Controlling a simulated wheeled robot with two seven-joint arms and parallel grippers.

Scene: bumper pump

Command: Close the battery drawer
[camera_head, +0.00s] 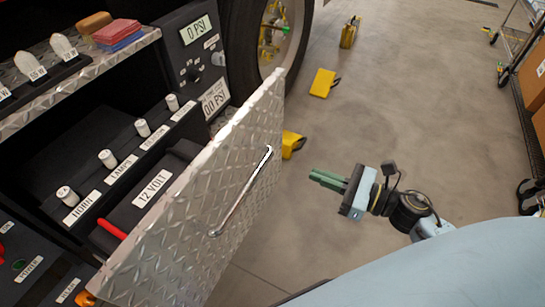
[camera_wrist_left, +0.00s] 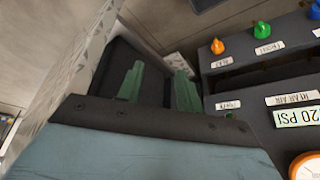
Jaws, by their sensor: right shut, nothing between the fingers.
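The battery drawer (camera_head: 215,195) stands open in the head view, its diamond-plate front pulled out from the black cabinet. A long metal handle (camera_head: 241,193) runs across that front. Inside is a black battery with a 12 VOLT label (camera_head: 152,188) and a red part at its left. My right gripper (camera_head: 313,176) is shut and empty, over the floor to the right of the drawer front, apart from the handle. My left gripper (camera_wrist_left: 160,72) shows only in the left wrist view. Its green fingers are apart, with nothing visible between them, in front of a dark surface beside a diamond-plate panel (camera_wrist_left: 88,55).
Knobs labelled HORN and LAMPS (camera_head: 107,158) line the cabinet behind the drawer. A diamond-plate shelf (camera_head: 75,82) is above. A large tire (camera_head: 262,40) stands beyond. Yellow blocks (camera_head: 323,82) lie on the floor. Open floor lies right of the drawer.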

